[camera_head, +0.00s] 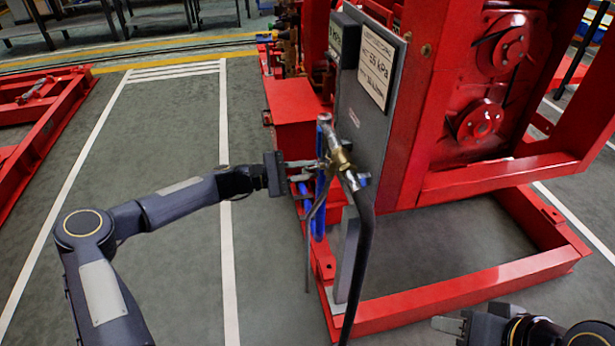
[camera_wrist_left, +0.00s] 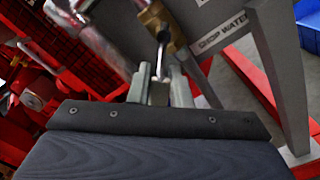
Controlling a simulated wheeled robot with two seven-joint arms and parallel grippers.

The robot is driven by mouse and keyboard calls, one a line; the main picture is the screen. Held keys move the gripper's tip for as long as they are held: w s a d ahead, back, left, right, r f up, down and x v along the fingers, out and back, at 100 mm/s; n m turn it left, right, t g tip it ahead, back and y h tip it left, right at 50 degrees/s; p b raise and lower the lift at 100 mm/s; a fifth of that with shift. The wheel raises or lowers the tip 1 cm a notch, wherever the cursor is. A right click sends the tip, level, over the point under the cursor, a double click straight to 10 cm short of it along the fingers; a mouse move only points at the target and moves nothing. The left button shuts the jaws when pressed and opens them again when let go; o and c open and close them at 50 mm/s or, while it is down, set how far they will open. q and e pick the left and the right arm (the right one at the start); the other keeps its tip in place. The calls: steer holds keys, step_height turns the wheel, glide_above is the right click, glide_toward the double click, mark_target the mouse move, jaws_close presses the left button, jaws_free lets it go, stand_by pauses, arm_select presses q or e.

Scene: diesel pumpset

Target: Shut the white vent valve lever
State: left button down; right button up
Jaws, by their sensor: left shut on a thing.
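A brass valve fitting (camera_head: 338,157) with a hose is in front of the grey panel in the head view. It also shows at the top of the left wrist view (camera_wrist_left: 171,32). The pale vent valve lever (camera_wrist_left: 162,50) runs down from it between my left fingers. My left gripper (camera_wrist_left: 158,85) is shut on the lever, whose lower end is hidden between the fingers. In the head view my left gripper (camera_head: 300,165) reaches the valve from the left. My right gripper (camera_head: 448,324) is at the bottom right, away from the valve, its finger gap unclear.
A black hose (camera_head: 364,225) hangs from the fitting. A blue upright pipe (camera_head: 321,190) stands close by my left fingers. The grey panel (camera_head: 356,115) with a label is just behind. The red pumpset frame (camera_head: 450,300) surrounds the lower right. Open floor (camera_head: 170,130) lies left.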

arm_select(q)
steer(key=m, duration=0.1)
steer(key=m+b, duration=0.1)
steer(key=m, duration=0.1)
steer(key=w+r+m+b, duration=0.1)
steer(key=shift+a+m, duration=0.15)
steer(key=shift+m, duration=0.15)
steer(key=shift+w+r+m+b, duration=0.1)
steer(key=shift+r+m+b, duration=0.3)
steer(key=shift+m+b, duration=0.45)
steer(key=shift+r+m+b, duration=0.4)
steer(key=shift+m+b, duration=0.05)
steer(key=shift+m, duration=0.8)
steer(key=c, duration=1.3)
jaws_free()
steer(key=shift+a+r, duration=0.1)
steer(key=shift+a, duration=0.05)
steer(key=shift+p+v, duration=1.2)
steer(key=shift+v, duration=2.65)
